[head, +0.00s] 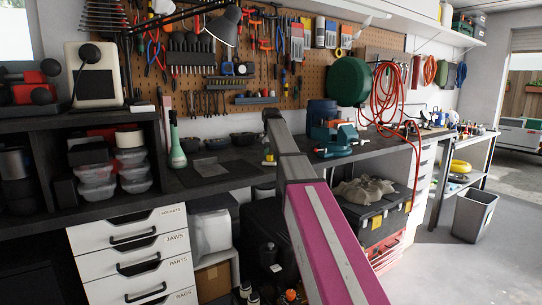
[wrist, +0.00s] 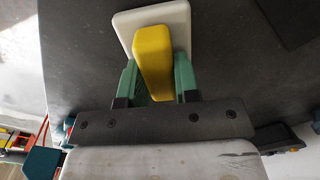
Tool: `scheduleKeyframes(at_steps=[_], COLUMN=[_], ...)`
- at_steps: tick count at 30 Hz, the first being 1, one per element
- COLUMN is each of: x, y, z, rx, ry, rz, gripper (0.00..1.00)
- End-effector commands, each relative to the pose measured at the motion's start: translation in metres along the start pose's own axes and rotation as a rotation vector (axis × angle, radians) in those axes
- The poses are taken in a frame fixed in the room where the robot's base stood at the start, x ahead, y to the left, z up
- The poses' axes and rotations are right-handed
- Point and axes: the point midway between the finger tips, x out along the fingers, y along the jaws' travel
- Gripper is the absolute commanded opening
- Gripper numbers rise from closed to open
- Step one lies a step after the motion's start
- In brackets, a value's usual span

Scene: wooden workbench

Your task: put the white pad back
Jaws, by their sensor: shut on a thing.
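In the wrist view, the green fingers of my gripper (wrist: 156,78) are shut on a yellow block-shaped handle (wrist: 152,45). The white pad (wrist: 180,16) is joined to the far end of this handle, over the dark bench top. I cannot tell whether the pad touches the bench. In the head view, a small bit of yellow (head: 269,157) shows beside my arm above the bench. My arm hides most of the gripper there.
The dark workbench (head: 225,181) has a grey square plate (head: 206,166) on it, left of my arm. A green bottle (head: 177,150) and several dark bowls (head: 215,144) stand behind. A teal vise (head: 336,140) is to the right.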

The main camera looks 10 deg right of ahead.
Motion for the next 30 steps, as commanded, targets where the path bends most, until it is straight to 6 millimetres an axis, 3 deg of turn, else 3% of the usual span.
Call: scheduleKeyframes(at_steps=[2,3,5,17,30], x=[0.002,0.002,0.002,-0.006,-0.087], y=[0.000,0.000,0.000,0.000,-0.001], z=[0.000,0.000,0.000,-0.001,-0.001], rx=[0.000,0.000,0.000,0.000,0.000], ry=[0.000,0.000,0.000,0.001,0.001], rz=[0.000,0.000,0.000,0.000,0.000], gripper=[0.10,0.39,0.55,0.55,0.55])
